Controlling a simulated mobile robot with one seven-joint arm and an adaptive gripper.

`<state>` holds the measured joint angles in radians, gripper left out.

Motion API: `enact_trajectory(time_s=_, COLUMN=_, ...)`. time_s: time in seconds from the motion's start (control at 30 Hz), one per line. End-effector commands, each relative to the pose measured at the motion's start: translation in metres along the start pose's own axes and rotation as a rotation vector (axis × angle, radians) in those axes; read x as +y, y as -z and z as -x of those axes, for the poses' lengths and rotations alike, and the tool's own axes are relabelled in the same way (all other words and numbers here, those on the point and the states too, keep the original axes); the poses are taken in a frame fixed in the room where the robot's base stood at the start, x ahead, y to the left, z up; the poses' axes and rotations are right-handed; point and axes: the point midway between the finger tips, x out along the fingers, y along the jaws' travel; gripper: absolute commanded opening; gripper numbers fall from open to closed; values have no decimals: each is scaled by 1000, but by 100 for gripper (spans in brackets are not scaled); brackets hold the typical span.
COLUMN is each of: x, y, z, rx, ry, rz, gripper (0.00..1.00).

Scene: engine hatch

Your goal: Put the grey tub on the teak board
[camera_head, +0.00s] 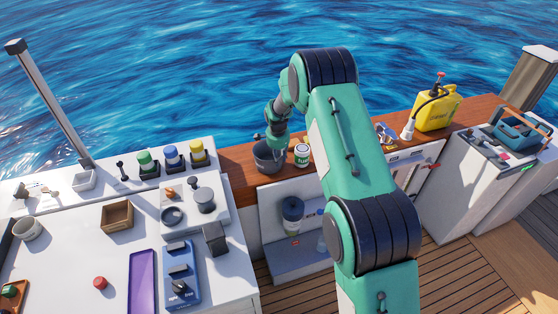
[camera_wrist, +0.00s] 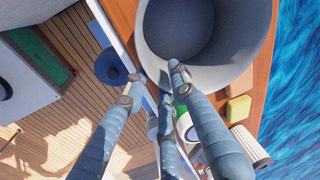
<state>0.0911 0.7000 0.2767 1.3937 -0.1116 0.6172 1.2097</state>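The grey tub (camera_head: 266,158) is at the left end of the brown wooden ledge, the likely teak board (camera_head: 238,165), by the water. I cannot tell whether its base touches the wood. My gripper (camera_head: 276,143) is at the tub's right rim, pointing down. In the wrist view, the tub (camera_wrist: 220,75) fills the top, its open mouth facing the camera. My gripper (camera_wrist: 154,82) has its fingertips apart there. One fingertip overlaps the tub's inner wall, and another is outside its rim. Contact with the wall is unclear.
A white-and-green can (camera_head: 301,155) stands close right of the tub. A yellow jug (camera_head: 437,108) stands farther right on the ledge. The white counter (camera_head: 75,257) at left holds several items, including a wooden box (camera_head: 117,216). Lower shelves hold a dark blue container (camera_head: 292,210).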

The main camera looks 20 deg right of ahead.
Motion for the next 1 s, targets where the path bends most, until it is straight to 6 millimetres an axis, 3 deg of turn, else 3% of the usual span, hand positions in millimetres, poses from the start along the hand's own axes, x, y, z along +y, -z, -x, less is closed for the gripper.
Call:
enact_trajectory(time_s=0.6, x=-1, y=0, z=94, rx=1, ry=1, rz=0, gripper=26)
enact_trajectory(time_s=1.0, x=0, y=0, z=108, rx=0, ry=-1, rz=0, gripper=26)
